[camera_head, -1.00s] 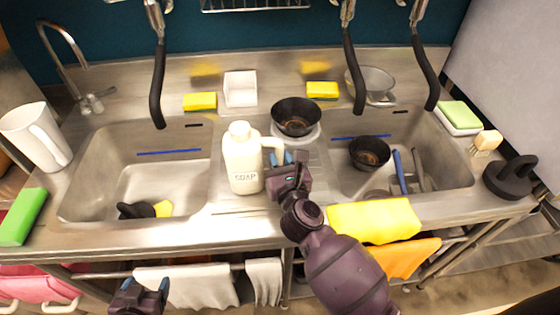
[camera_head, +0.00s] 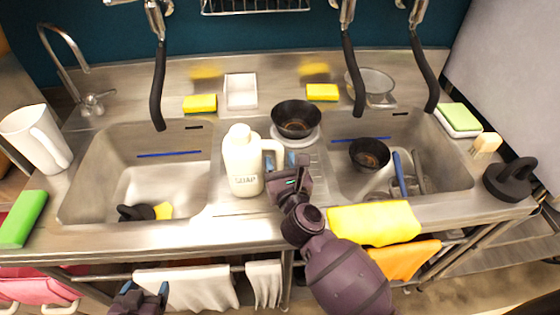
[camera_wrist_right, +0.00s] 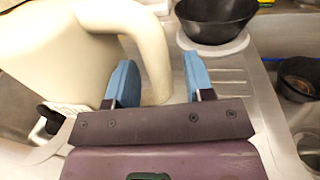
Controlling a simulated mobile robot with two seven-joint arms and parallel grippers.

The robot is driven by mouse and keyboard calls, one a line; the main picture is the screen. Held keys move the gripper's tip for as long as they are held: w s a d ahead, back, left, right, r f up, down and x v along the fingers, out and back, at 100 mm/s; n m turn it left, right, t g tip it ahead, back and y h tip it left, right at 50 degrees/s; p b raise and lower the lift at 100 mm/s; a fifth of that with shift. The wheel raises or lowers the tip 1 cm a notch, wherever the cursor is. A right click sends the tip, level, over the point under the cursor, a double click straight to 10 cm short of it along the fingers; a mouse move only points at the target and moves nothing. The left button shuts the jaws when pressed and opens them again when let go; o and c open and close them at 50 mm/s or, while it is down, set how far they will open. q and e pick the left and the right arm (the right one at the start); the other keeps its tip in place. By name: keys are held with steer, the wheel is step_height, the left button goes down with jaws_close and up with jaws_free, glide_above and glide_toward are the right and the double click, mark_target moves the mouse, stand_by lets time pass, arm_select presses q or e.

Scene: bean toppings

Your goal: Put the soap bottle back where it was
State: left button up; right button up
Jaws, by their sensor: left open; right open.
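The soap bottle (camera_head: 242,163) is a cream jug with a side handle and the word SOAP. It stands upright on the steel divider between the two sinks. My right gripper (camera_head: 290,160) is just right of it, at the handle side. In the right wrist view the bottle's handle (camera_wrist_right: 150,50) reaches down between the two blue fingertips (camera_wrist_right: 158,82), which are apart; I cannot tell whether they touch it. My left gripper (camera_head: 146,290) is open and empty, low in front of the counter.
A black bowl (camera_head: 296,118) on a white round base stands behind the gripper. The left sink (camera_head: 120,185) holds a black item and a yellow piece. The right sink (camera_head: 440,165) holds a black bowl (camera_head: 369,154) and utensils. A yellow cloth (camera_head: 373,222) hangs over the front edge.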

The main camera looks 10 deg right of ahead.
steer(key=s, duration=0.3)
steer(key=s+d, duration=0.1)
steer(key=s, duration=0.3)
steer(key=s+d, duration=0.1)
steer(key=s, duration=0.3)
steer(key=shift+s+f+b, duration=0.1)
steer(key=shift+s+b, duration=0.1)
steer(key=shift+b, duration=0.15)
steer(key=shift+a, duration=0.1)
